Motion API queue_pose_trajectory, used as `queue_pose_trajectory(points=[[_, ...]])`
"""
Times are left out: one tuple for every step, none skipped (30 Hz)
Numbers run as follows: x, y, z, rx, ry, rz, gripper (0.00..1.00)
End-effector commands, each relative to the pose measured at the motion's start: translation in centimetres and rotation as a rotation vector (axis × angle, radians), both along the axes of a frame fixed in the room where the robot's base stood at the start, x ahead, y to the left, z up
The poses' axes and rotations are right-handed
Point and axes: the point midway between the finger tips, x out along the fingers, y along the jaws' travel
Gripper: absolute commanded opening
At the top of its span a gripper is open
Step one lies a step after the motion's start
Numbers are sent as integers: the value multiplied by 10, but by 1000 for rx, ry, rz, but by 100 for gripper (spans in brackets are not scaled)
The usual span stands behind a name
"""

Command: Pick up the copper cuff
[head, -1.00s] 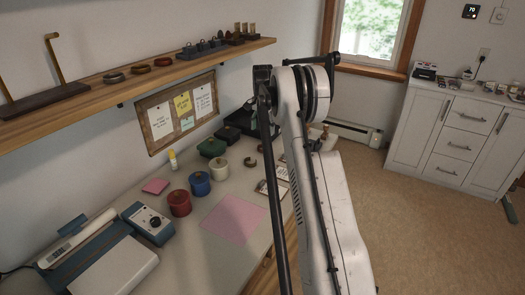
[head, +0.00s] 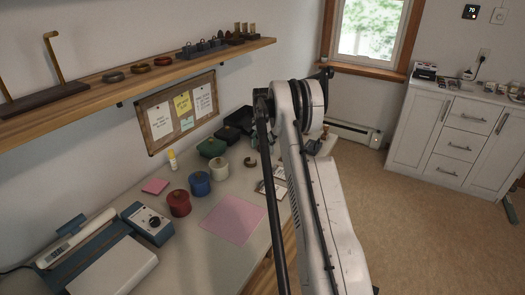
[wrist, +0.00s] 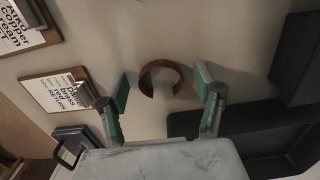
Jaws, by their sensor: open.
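The copper cuff (wrist: 162,67) is a brown open ring lying on the pale table, its gap facing down in the wrist view. In the head view the cuff (head: 250,163) sits near the far end of the table, right of the cream jar. In the wrist view my gripper (wrist: 163,88) is open, with its green-padded fingers on either side of the cuff. The cuff appears between and slightly past the fingertips, with nothing held. I cannot tell the height gap. In the head view my arm hides the gripper.
Clipboards with printed labels (wrist: 55,92) lie left of the cuff in the wrist view. A dark tray (wrist: 245,140) lies to the right. A wooden shelf (head: 130,80) overhangs the table.

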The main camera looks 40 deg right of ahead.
Motion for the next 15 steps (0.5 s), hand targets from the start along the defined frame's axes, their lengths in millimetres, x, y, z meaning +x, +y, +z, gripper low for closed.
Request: queue_pose_trajectory(points=[[0, 0, 0, 0, 0, 0, 65], [0, 0, 0, 0, 0, 0, 65], [0, 0, 0, 0, 0, 0, 63], [0, 0, 0, 0, 0, 0, 59], [0, 0, 0, 0, 0, 0, 55], [0, 0, 1, 0, 0, 0, 49], [0, 0, 1, 0, 0, 0, 45], [0, 0, 1, 0, 0, 0, 41], [0, 0, 1, 0, 0, 0, 36], [0, 0, 1, 0, 0, 0, 32], [0, 0, 1, 0, 0, 0, 28], [0, 0, 1, 0, 0, 0, 23], [0, 0, 1, 0, 0, 0, 22], [0, 0, 1, 0, 0, 0, 22], [0, 0, 1, 0, 0, 0, 22]])
